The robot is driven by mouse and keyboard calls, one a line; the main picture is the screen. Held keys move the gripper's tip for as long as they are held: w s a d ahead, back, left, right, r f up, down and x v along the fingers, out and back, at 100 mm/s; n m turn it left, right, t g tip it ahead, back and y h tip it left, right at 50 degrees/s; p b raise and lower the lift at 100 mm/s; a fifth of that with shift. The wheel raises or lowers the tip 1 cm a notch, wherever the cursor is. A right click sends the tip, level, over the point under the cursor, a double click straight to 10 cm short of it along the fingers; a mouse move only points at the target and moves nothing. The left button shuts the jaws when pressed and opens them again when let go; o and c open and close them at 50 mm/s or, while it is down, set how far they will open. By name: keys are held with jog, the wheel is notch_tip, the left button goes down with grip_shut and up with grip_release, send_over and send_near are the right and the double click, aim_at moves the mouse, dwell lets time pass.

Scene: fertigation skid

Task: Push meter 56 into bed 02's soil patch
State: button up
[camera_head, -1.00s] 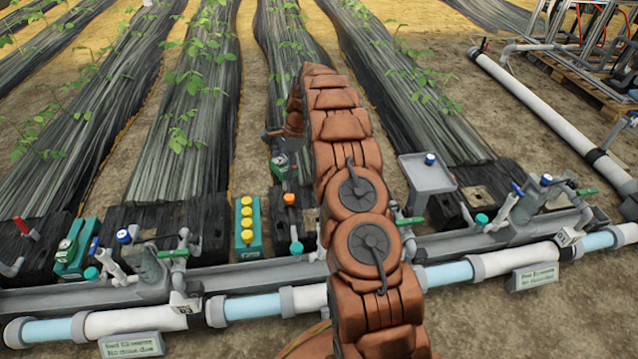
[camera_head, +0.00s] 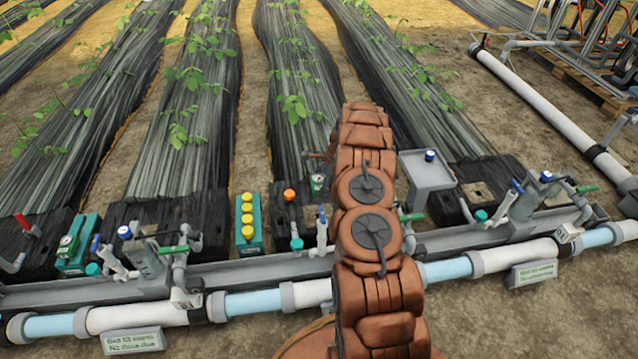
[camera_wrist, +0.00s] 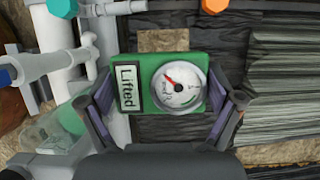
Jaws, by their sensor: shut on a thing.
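A green meter (camera_wrist: 148,68) with a white round dial and a label reading "Lifted" is between the fingers of my gripper (camera_wrist: 160,100) in the wrist view. My gripper is shut on it. In the head view the meter (camera_head: 317,182) shows small, left of my arm, over the near end of a black-covered bed. A brown soil patch (camera_wrist: 163,40) in the black cover shows just past the meter in the wrist view, partly covered by it. I cannot tell whether the meter touches the bed. No number is readable on the meter.
An orange knob (camera_head: 289,195) and a white valve (camera_head: 321,228) stand close to the meter. A teal box with yellow caps (camera_head: 248,236) is to the left, a grey tray stand (camera_head: 428,174) to the right. A feed pipe (camera_head: 310,293) runs along the front.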

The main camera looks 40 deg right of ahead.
jog(key=shift+f+b, duration=1.75)
jog(key=shift+f, duration=3.8)
jog(key=shift+p, duration=0.3)
jog(key=shift+f+b, duration=0.45)
jog(key=shift+f, duration=1.35)
jog(key=o, duration=0.9)
jog(key=shift+r+p, duration=1.7)
jog(key=shift+r, duration=2.25)
